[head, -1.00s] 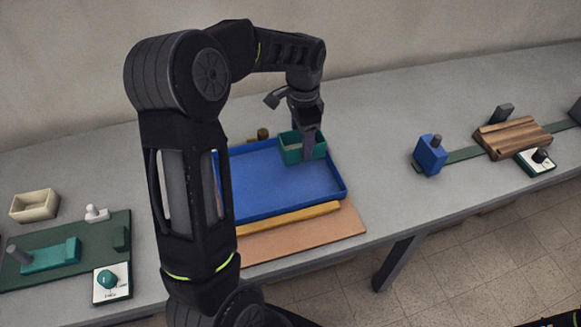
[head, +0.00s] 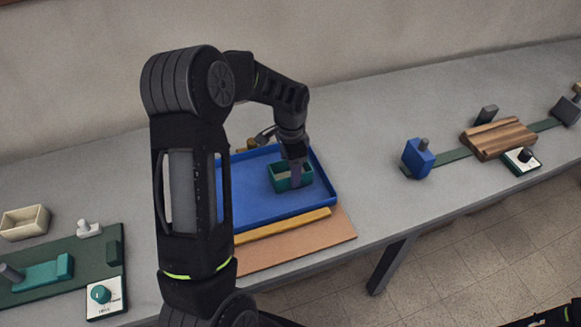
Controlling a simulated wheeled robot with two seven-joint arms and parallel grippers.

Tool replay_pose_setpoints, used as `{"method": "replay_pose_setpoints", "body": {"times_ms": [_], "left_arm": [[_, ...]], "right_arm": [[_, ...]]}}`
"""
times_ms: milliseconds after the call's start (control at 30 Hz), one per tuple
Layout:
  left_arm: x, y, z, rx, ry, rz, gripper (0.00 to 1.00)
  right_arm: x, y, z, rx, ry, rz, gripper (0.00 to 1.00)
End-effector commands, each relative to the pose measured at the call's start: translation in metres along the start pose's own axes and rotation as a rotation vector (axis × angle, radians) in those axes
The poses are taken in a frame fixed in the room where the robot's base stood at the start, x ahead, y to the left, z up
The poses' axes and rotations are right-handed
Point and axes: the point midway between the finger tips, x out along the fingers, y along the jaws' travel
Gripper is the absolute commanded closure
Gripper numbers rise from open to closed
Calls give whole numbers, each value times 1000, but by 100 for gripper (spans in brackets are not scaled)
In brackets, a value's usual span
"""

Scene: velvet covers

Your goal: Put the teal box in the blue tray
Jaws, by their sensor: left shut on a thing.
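The teal box (head: 280,183) is a small open-topped box in the right part of the blue tray (head: 252,208). My left gripper (head: 295,180) reaches down from above and is shut on the wall of the teal box nearest the right. The box looks level and within the tray's rim; I cannot tell whether its underside touches the tray floor. My arm hides the left end of the tray. My right gripper is not in view.
A yellow bar (head: 284,225) lies along the tray's front on a tan board (head: 300,242). A cream box (head: 24,222) and a green board (head: 85,258) are at left. A blue block (head: 417,158) and a wooden block (head: 497,139) stand at right.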

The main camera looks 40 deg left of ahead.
Motion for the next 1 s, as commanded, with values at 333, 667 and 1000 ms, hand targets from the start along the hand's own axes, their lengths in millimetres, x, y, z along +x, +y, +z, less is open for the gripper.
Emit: {"method": "replay_pose_setpoints", "body": {"times_ms": [333,667,1000], "left_arm": [[3,0,0,0,0,0,36],[3,0,0,0,0,0,17],[-7,0,-1,0,2,-2,17]], "right_arm": [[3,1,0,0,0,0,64],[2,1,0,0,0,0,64],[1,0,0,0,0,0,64]]}}
